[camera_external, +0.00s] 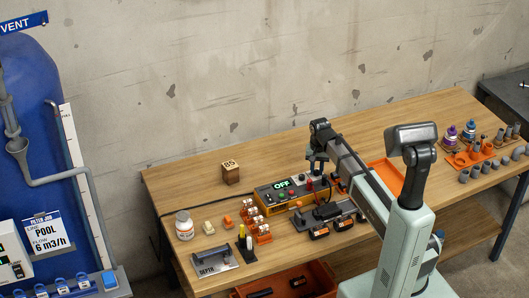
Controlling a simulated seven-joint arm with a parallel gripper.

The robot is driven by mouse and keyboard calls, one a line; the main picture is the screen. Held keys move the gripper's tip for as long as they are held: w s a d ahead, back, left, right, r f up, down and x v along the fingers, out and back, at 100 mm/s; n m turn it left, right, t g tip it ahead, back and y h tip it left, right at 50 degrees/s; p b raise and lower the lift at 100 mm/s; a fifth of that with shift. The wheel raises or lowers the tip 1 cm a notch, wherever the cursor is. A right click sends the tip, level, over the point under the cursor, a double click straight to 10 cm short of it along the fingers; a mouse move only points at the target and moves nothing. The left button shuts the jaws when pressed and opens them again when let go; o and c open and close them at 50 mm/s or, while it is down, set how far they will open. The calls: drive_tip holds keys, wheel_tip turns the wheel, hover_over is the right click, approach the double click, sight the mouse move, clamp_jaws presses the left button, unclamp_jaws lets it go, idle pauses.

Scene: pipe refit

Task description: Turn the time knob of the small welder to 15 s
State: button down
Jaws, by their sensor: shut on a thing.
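The small welder (267,198) is a yellow and dark box near the middle of the table. Its lit green display (282,184) reads OFF. My gripper (317,172) points down over the right part of the welder's top. It is shut, seemingly on a knob there, but the fingers hide what is between them. The time knob and its scale are too small and covered to read. Small red parts show on the welder just below my gripper.
A wooden block (230,173) marked 85 stands behind the welder. Orange-and-white fittings (262,232) and a dark tool rack (325,221) lie in front. A white jar (184,225) is at the left, an orange tray (386,178) at the right.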

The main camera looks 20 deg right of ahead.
sight(317, 170)
drive_tip(key=m, duration=0.4)
drive_tip(key=shift+m, duration=2.6)
drive_tip(key=c, duration=0.9)
unclamp_jaws()
wheel_tip(317, 170, up, 14)
drive_tip(key=shift+f, duration=0.1)
